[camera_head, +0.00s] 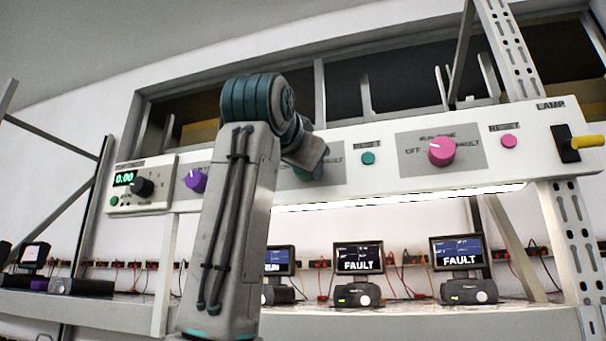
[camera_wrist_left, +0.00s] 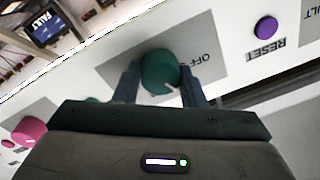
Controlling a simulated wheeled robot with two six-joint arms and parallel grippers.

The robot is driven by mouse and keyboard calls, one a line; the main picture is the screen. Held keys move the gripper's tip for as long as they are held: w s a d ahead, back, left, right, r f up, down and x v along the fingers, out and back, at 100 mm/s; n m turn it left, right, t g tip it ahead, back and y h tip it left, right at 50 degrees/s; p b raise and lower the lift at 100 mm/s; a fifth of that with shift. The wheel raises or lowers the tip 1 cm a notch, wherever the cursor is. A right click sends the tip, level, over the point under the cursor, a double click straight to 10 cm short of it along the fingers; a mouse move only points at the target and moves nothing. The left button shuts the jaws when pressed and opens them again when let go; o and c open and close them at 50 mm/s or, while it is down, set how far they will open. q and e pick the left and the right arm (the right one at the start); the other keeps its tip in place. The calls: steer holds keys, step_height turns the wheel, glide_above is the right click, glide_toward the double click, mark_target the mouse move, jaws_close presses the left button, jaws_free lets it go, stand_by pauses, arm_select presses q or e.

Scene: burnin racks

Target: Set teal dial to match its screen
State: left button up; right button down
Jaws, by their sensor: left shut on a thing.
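The teal dial (camera_wrist_left: 160,70) is a round knob on a grey plate of the white panel. In the left wrist view it sits between the two fingers of my left gripper (camera_wrist_left: 158,88), which is shut on it. A short white mark shows at its lower right edge, and an OFF label lies to its right. In the head view my left gripper (camera_head: 310,168) covers most of the dial. Below the panel, a middle screen (camera_head: 358,258) and a right screen (camera_head: 456,251) read FAULT; another screen (camera_head: 280,262) is partly hidden by my arm. My right gripper is out of view.
The panel also carries a purple dial (camera_head: 195,180), a pink dial (camera_head: 441,151), a teal reset button (camera_head: 368,158), a pink reset button (camera_head: 509,141) and a yellow lamp lever (camera_head: 588,141). A green-digit timer unit (camera_head: 140,187) is at the left. Metal uprights (camera_head: 570,235) flank the rack.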

arm_select(q)
steer(key=m+b, duration=0.2)
steer(key=m, duration=0.3)
steer(key=shift+f, duration=0.1)
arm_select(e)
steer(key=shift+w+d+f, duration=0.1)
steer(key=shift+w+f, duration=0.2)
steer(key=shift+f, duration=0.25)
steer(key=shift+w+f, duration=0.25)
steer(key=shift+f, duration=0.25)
arm_select(q)
steer(key=shift+m, duration=0.4)
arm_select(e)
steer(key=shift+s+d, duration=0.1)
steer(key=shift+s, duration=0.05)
arm_select(q)
steer(key=o, duration=1)
steer(key=shift+s, duration=0.2)
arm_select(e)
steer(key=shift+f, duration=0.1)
